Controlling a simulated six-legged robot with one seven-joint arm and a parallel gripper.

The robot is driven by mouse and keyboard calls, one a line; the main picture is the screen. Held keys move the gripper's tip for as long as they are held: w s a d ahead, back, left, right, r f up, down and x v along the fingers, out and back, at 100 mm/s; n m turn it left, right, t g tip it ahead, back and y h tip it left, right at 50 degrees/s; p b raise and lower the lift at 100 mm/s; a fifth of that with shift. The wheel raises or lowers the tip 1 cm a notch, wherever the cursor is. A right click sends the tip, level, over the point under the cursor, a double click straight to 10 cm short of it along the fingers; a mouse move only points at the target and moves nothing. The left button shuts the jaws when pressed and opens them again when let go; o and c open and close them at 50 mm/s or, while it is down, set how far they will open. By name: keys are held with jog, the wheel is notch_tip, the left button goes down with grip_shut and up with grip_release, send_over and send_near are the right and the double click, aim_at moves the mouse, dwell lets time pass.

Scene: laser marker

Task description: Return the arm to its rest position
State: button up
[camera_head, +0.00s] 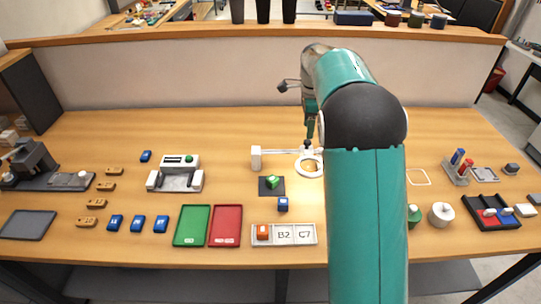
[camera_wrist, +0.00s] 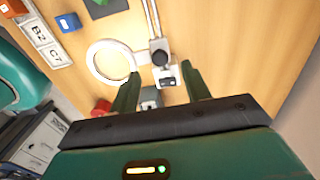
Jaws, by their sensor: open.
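My teal arm rises from the bottom of the head view and bends over the middle of the table. My gripper shows in the wrist view (camera_wrist: 160,88), its two green fingers spread apart with nothing held between them. Past the fingers lie a white ring (camera_wrist: 110,62) and its jointed stand. In the head view the ring (camera_head: 310,163) is just left of my arm. My gripper's fingertips are mostly hidden by my own arm there.
A low partition (camera_head: 200,75) stands behind. The back left of the tabletop is clear.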

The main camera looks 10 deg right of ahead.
jog(key=shift+s+a+r, duration=0.1)
jog(key=shift+s+r, duration=0.1)
jog(key=shift+r, duration=0.15)
jog(key=s+a+r+n+t, duration=0.1)
jog(key=s+a+r+n, duration=0.3)
jog(key=s, duration=0.4)
jog(key=s+a+r+n+t, duration=0.2)
jog(key=s+r+n, duration=0.3)
jog(key=s+r, duration=0.15)
jog(key=s+a+f+n+t, duration=0.1)
jog(key=s+n, duration=0.4)
jog(key=s, duration=0.5)
jog(key=s+a+f+n+t, duration=0.1)
jog(key=s+a+f+n, duration=0.2)
jog(key=s+n, duration=0.3)
jog(key=s+a, duration=0.1)
jog(key=s, duration=0.3)
jog(key=shift+t, duration=0.3)
